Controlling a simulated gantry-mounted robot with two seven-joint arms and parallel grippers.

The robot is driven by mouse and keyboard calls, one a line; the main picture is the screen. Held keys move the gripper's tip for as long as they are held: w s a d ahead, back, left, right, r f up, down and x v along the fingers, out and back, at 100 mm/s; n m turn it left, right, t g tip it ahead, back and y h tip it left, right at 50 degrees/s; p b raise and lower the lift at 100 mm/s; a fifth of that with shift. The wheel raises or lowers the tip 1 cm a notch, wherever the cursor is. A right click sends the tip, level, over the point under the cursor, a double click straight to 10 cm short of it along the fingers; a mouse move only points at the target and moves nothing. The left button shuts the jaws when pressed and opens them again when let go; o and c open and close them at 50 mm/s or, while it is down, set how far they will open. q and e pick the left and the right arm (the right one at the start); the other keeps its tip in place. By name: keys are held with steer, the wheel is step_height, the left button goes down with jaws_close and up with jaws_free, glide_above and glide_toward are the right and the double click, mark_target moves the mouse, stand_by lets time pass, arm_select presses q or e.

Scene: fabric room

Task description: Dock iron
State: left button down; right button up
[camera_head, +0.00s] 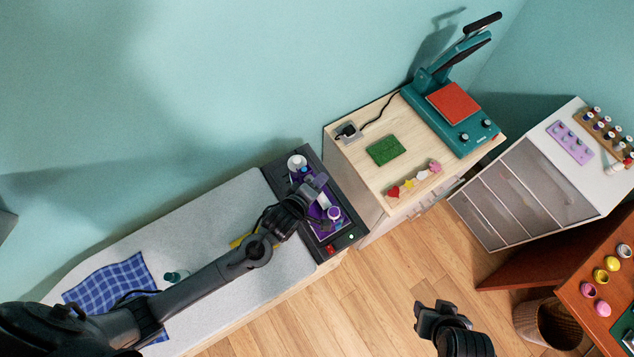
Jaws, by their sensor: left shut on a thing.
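A dark dock (343,243) with a red switch and a green light sits at the right end of the grey ironing board. The purple-and-white iron (333,214) is over the dock's purple bed, partly hidden by my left gripper. My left gripper (314,187) comes in from the lower left and is shut on the iron. From this angle I cannot tell whether the iron rests fully on the dock or is slightly above it. My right gripper (436,311) is over the wooden floor at the lower middle, away from the board; its jaw gap is unclear.
A blue checked cloth (112,283) lies on the ironing board (200,222), with a small teal bottle (176,276) beside it. A wooden cabinet (365,172) with a teal heat press (452,107) stands just right of the dock.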

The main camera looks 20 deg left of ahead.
arm_select(q)
steer(key=c, duration=1.1)
jaws_free()
steer(key=o, duration=0.3)
steer(key=shift+r, duration=0.15)
steer(key=b+v, duration=0.1)
steer(key=v, duration=1.1)
steer(key=s+a+m+g, duration=0.2)
steer(key=s+m, duration=0.1)
steer(key=m, duration=0.2)
steer(key=s+a+m+g+y, duration=0.1)
steer(key=s+a+m+g, duration=0.1)
steer(key=s+m+g, duration=0.1)
steer(key=s+a+f+m+g, duration=0.1)
steer(key=s+a+m+g, duration=0.1)
steer(key=m, duration=0.5)
steer(key=shift+s+f+g+y, duration=0.1)
steer(key=shift+s+g+y, duration=0.3)
steer(key=shift+s, duration=0.9)
